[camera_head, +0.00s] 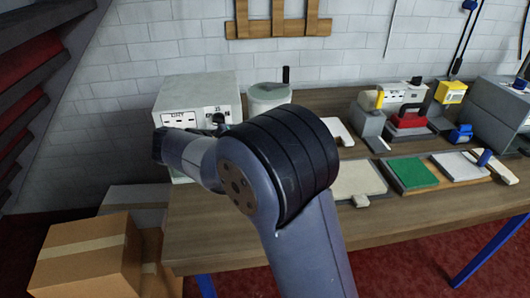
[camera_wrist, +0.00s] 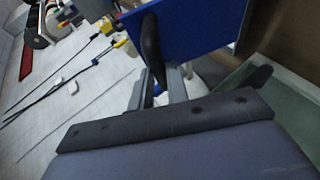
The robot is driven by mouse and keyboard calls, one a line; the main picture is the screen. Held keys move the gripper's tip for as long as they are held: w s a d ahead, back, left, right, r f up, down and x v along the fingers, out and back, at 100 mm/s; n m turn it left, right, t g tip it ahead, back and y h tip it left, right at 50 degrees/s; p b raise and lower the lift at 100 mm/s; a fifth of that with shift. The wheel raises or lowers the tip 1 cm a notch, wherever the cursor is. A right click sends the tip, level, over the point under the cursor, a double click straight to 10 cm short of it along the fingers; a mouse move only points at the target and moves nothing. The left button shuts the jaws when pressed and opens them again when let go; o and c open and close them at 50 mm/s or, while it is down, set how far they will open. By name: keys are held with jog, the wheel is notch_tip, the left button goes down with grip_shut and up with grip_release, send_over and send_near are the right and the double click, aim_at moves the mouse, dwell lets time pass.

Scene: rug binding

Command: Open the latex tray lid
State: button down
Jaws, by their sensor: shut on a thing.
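My gripper (camera_wrist: 162,78) shows in the wrist view with its two dark fingers close together. It is shut on the dark handle (camera_wrist: 150,42), which stands against a blue panel (camera_wrist: 195,28) that looks like the lid. The panel is tilted in this view, and I cannot tell how far it is open. A white rounded thing (camera_wrist: 193,87) shows just beyond the fingers.
A wooden workbench (camera_head: 425,222) carries a grey box (camera_head: 195,92) with labels, a white pot (camera_head: 268,93), a beige flat pad (camera_head: 357,178), a green pad (camera_head: 412,173) and a red-based tool (camera_head: 408,125). Cardboard boxes (camera_head: 85,255) stand at left.

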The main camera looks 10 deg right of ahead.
jog(key=shift+s+a+f+b, duration=0.15)
jog(key=shift+a+f, duration=0.3)
jog(key=shift+a, duration=0.7)
jog(key=shift+w+a+f+b, duration=0.15)
jog(key=shift+a+f, duration=0.25)
jog(key=shift+a, duration=0.7)
jog(key=shift+s, duration=0.15)
jog(key=c, duration=1.4)
grip_release()
jog(key=shift+d, duration=0.1)
jog(key=shift+o, duration=0.2)
jog(key=shift+r, duration=0.15)
